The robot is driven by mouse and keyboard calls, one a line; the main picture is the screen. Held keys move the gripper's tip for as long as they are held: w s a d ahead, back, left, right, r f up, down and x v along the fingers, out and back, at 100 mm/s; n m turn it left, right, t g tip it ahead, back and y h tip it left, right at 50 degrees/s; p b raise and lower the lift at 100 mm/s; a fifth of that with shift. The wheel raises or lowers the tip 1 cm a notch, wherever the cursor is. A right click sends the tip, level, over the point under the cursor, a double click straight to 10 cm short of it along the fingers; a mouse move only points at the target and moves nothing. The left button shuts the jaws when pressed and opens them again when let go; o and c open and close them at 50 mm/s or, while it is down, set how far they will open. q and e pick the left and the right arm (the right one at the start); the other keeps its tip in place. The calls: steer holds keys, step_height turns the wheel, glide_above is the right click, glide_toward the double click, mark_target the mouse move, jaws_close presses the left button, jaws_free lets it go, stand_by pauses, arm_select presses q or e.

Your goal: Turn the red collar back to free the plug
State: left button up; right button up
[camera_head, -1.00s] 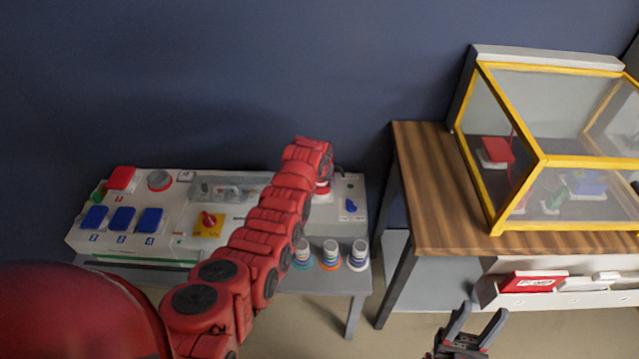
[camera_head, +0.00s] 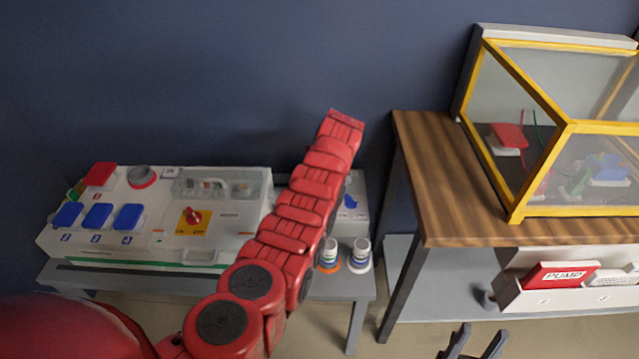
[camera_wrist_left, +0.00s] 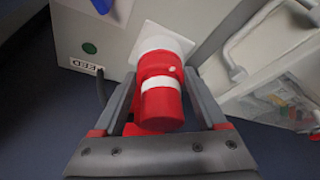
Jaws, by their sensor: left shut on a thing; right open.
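In the left wrist view, the red collar (camera_wrist_left: 160,66) sits against a white square socket plate (camera_wrist_left: 160,38) and carries a small pale mark. A white band and the red plug end (camera_wrist_left: 161,108) stick out toward the camera. My left gripper (camera_wrist_left: 163,78) has one finger on each side of the collar and is shut on it. In the head view my red left arm hides that gripper, the collar and the plug. My right gripper (camera_head: 472,343) is open and empty at the bottom edge, in front of the wooden table.
A white panel box (camera_head: 150,205) with blue covers and a yellow-backed red switch (camera_head: 194,217) stands on a grey table (camera_head: 355,285). Striped cylinders (camera_head: 360,255) stand at its front right. The wooden table (camera_head: 445,190) holds a yellow-framed clear case (camera_head: 545,213).

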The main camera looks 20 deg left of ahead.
stand_by(0.3)
arm_select(q)
steer(key=o, duration=1.3)
steer(key=p+v, duration=0.4)
steer(key=v, duration=1.3)
steer(key=shift+r+p, duration=0.2)
steer(key=shift+p, duration=0.1)
steer(key=shift+w+d, duration=0.1)
steer(key=shift+w, duration=0.05)
